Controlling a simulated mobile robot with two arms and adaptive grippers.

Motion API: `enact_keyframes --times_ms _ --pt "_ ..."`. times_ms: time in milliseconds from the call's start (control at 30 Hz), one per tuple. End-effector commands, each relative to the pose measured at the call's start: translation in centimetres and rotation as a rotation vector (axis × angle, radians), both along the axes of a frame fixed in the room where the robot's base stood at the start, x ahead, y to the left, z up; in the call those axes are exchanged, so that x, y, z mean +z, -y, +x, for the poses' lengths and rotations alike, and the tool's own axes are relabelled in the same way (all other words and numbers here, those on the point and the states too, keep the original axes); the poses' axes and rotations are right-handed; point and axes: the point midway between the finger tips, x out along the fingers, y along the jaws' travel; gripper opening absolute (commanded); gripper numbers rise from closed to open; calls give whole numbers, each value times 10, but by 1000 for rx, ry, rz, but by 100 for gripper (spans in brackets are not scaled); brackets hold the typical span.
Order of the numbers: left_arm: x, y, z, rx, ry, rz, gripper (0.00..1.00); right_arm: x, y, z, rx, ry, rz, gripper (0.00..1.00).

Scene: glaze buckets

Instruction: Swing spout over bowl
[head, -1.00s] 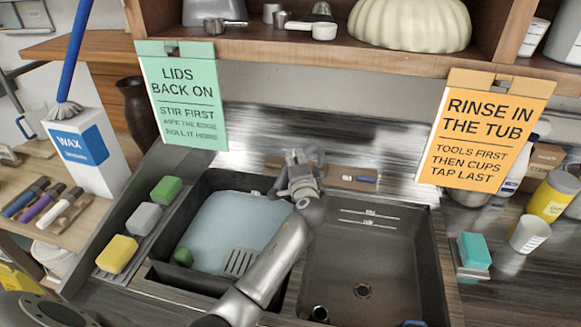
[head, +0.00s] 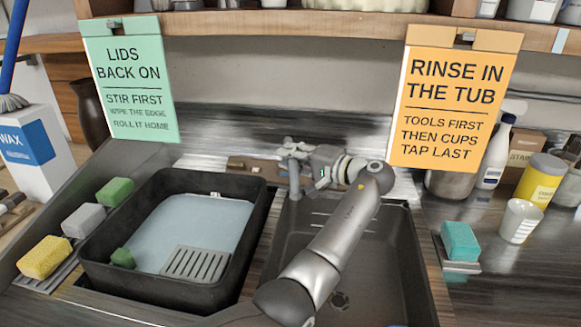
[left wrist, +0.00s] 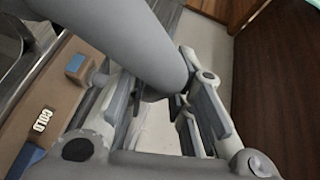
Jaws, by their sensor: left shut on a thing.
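The grey metal spout (left wrist: 130,40) runs large across the left wrist view, between the fingers of my left gripper (left wrist: 185,100). In the head view my left gripper (head: 305,157) is shut on it at the back of the sink. A downward grey piece of the spout (head: 294,182) shows below the gripper, by the back left corner of the right-hand bowl (head: 385,255), close to the divider. The gripper hides most of the spout, and I cannot tell exactly where its outlet points. My right gripper is not in view.
A black tub (head: 92,270) with pale blue liquid fills the left side of the sink. Sponges (head: 83,219) line its left. A teal sponge (head: 460,241) and white cup (head: 521,221) stand right. The orange sign (head: 453,95) hangs above.

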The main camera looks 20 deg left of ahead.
Motion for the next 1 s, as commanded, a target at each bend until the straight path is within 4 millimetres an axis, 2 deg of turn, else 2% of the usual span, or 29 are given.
enact_keyframes --times_ms 100,400,700,733,900,1000 --pt "-3 3 2 19 -12 -2 0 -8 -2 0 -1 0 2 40" --pt "-2 3 2 46 -11 -3 0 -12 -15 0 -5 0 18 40" --pt "-1 3 2 46 -10 -5 0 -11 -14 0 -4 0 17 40" --pt "-1 3 2 46 -10 -5 22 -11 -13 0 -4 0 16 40" --pt "-1 2 2 47 -8 -3 42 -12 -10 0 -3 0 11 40" --pt "-1 1 1 50 -6 -3 42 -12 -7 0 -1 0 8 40"
